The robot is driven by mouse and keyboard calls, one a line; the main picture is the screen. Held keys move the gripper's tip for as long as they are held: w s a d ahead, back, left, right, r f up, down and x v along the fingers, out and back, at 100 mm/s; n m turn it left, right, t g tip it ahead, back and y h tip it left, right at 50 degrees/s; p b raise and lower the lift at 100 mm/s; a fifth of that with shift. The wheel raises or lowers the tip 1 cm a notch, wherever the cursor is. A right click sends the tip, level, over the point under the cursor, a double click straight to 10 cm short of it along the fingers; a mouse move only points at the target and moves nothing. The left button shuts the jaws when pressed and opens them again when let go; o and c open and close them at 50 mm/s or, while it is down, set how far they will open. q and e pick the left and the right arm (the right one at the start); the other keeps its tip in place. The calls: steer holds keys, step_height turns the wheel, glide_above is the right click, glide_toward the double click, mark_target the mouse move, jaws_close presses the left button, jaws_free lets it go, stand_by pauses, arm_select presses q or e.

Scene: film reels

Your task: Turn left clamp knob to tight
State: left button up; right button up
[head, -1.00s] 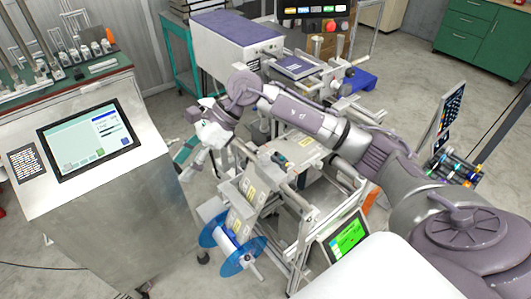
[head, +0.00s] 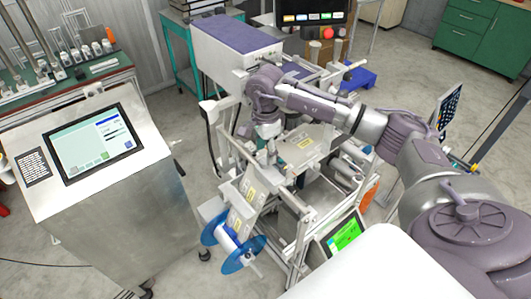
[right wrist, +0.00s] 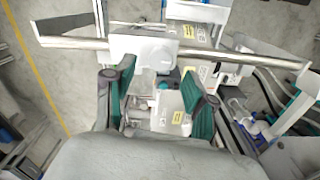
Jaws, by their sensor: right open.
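The film machine (head: 310,146) stands in the middle of the head view. My right gripper (head: 270,158) hangs over its rails, pointing down, and partly hides the parts under it. In the right wrist view my right gripper (right wrist: 158,74) is open, with its green-padded fingers apart. A white clamp block (right wrist: 145,47) on a metal bar (right wrist: 75,43) lies just beyond the fingertips. A small teal part shows between the fingers. I cannot tell for sure which part is the left clamp knob, or its setting. Nothing is visibly held. My left gripper is not in view.
A blue-flanged reel (head: 234,243) sits at the machine's front, beside a green screen (head: 345,233). A steel console (head: 95,215) with a touchscreen (head: 92,143) stands to the left. A purple-topped box (head: 236,42) is behind. Floor is clear between console and machine.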

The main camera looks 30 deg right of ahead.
mark_target(265, 160)
steer(key=shift+f+p, duration=0.4)
steer(key=shift+f, duration=1.4)
steer(key=shift+a, duration=0.1)
jaws_close()
